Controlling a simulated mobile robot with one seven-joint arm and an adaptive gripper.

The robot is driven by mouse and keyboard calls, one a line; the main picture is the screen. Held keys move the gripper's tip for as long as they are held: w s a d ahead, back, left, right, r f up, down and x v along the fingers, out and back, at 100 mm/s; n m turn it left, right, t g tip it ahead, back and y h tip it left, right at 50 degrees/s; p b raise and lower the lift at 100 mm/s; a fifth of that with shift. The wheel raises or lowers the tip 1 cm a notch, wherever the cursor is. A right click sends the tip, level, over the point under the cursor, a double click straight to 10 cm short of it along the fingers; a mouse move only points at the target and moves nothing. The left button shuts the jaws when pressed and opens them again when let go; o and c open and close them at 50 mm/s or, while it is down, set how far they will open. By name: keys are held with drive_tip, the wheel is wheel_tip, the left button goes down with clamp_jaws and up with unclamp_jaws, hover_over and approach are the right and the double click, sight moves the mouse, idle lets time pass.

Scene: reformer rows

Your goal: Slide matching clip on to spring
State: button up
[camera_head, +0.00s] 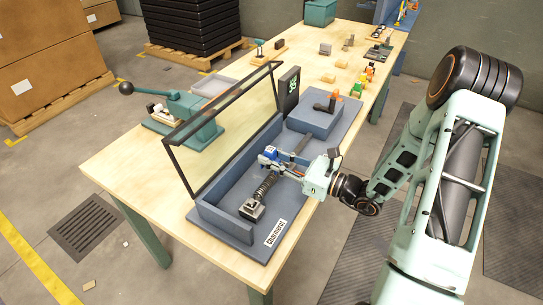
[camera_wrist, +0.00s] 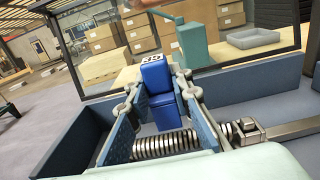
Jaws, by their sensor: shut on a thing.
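A blue clip (camera_head: 269,153) with a white marked label on top is between the fingers of my gripper (camera_head: 273,160). In the wrist view the clip (camera_wrist: 158,92) stands upright between the two fingers (camera_wrist: 155,105), which are shut on it. The dark coil spring (camera_head: 265,186) lies in a blue-grey fixture (camera_head: 216,226), running to a metal block at its near end. In the wrist view the spring (camera_wrist: 165,143) crosses just below the clip. I cannot tell whether clip and spring touch.
A clear framed lid (camera_head: 222,115) stands open along the fixture's left side. A raised blue-grey block (camera_head: 314,117) carries a dark part. Green and orange-red pieces (camera_head: 361,80) stand farther back on the wooden table (camera_head: 120,168). A green lever press (camera_head: 185,115) is at left.

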sight(272, 178)
drive_tip(key=shift+f+b, duration=0.55)
drive_tip(key=shift+f, duration=0.6)
drive_tip(key=shift+f+b, duration=1.7)
drive_tip(key=shift+f, duration=0.3)
idle(0.5)
drive_tip(key=o, duration=1)
drive_tip(key=v, duration=1.2)
